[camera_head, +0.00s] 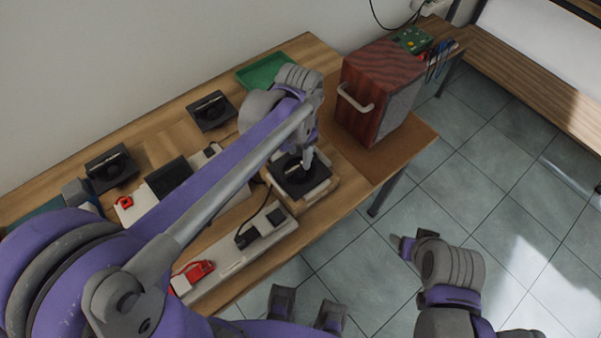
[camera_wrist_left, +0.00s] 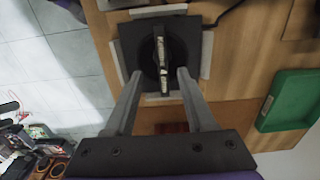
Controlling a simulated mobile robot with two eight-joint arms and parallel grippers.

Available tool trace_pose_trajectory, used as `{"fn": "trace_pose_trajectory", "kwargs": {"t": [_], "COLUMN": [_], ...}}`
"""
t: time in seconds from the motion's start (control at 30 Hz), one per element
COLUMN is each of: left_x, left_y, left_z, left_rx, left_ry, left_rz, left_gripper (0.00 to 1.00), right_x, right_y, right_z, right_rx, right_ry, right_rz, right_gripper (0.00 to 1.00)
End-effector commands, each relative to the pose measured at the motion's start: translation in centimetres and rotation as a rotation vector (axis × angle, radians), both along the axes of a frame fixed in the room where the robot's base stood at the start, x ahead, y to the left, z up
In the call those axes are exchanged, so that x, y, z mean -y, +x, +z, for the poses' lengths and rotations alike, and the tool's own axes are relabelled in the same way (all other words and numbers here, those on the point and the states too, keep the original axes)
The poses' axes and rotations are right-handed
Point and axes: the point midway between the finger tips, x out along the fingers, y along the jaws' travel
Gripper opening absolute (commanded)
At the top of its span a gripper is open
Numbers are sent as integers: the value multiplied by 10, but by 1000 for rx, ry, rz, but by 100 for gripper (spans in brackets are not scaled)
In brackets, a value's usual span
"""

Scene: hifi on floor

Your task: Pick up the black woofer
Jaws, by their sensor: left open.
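The black woofer (camera_head: 299,176) is a square black piece with a round middle. It lies on a pale-edged block on the wooden table. In the left wrist view the woofer (camera_wrist_left: 132,38) has a narrow raised bar with pale labels across its middle. My left gripper (camera_wrist_left: 160,72) is open, its fingertips over the woofer on either side of the bar; whether they touch it I cannot tell. In the head view the left gripper (camera_head: 307,160) points down at the woofer and hides part of it. My right arm shows at the lower right, but its fingers cannot be made out clearly.
A red-brown wooden cabinet (camera_head: 383,88) with a pale handle stands just right of the woofer. A green tray (camera_head: 264,72) lies behind. Other black units (camera_head: 211,110) (camera_head: 111,167) lie to the left. A pale panel with a red part (camera_head: 196,270) lies in front. Tiled floor is beyond the table edge.

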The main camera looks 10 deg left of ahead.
Motion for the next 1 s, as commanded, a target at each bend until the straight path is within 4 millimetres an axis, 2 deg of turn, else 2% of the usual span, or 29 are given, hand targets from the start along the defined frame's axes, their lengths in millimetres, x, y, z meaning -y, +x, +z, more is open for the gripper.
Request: {"fn": "trace_pose_trajectory", "kwargs": {"t": [0.23, 0.5, 1.0], "left_x": [-1, -3, -3], "left_y": [1, 3, 3], "left_z": [-21, -59, -64], "left_rx": [1, 1, 1], "left_ry": [-1, -1, -1], "left_rz": [1, 1, 1], "left_gripper": [55, 55, 55], "right_x": [0, 0, 0], "right_y": [0, -1, -1], "right_z": [-1, -4, -5], "right_rx": [-1, -2, -2], "right_ry": [0, 0, 0], "right_rz": [0, 0, 0], "right_gripper": [70, 70, 70]}}
